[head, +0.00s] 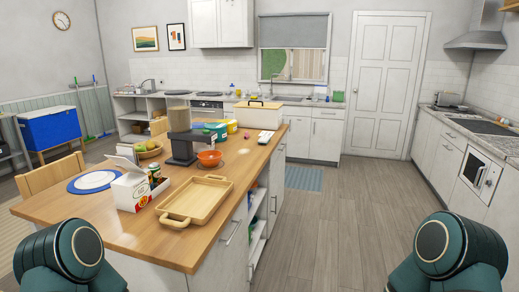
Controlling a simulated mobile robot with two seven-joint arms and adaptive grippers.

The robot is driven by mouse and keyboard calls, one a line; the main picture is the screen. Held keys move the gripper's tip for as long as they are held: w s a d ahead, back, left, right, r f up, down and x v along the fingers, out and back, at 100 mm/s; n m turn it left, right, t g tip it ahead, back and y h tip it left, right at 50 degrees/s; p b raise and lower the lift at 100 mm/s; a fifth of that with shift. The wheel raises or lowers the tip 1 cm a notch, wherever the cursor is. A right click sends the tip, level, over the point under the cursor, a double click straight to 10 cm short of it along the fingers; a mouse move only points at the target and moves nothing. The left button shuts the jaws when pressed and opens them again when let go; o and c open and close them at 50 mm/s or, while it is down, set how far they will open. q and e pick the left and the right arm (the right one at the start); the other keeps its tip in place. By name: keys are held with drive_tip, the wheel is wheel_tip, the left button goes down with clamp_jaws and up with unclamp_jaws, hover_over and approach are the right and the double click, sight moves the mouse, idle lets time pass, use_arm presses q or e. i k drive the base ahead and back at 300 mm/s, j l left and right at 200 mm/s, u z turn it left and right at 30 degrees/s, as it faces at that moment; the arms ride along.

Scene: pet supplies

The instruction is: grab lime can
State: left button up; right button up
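No can is clearly recognisable as a lime can from here. A small dark and green can-like item (154,173) stands at the right side of a white carton (130,188) on the wooden island counter; its label is too small to read. A yellow-green item (232,126) stands further back on the island, near a teal container, and I cannot tell what it is. Neither of my grippers is in view; only rounded dark green parts of my arms show at the bottom left and bottom right corners.
The wooden island (110,231) stands ahead to the left. On it are a wooden tray (198,200), an orange bowl (209,158), a fruit bowl (149,149), a plate (93,181), a dark stand and a white box (258,116). The floor (335,225) right of the island is clear.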

sight(154, 167)
drive_tip(key=i+l+u, duration=0.1)
drive_tip(key=u, duration=0.4)
drive_tip(key=l+u, duration=0.1)
drive_tip(key=u, duration=0.35)
drive_tip(key=i+l+u, duration=0.1)
drive_tip(key=u, duration=0.4)
drive_tip(key=l+u, duration=0.3)
drive_tip(key=l, duration=0.2)
drive_tip(key=l+u, duration=0.25)
drive_tip(key=l, duration=0.25)
drive_tip(key=l+u, duration=0.35)
drive_tip(key=l, duration=1.05)
drive_tip(key=k+l, duration=0.15)
drive_tip(key=l, duration=0.8)
drive_tip(key=k+l+u, duration=0.1)
drive_tip(key=l, duration=0.35)
drive_tip(key=k+l, duration=0.15)
drive_tip(key=l, duration=0.3)
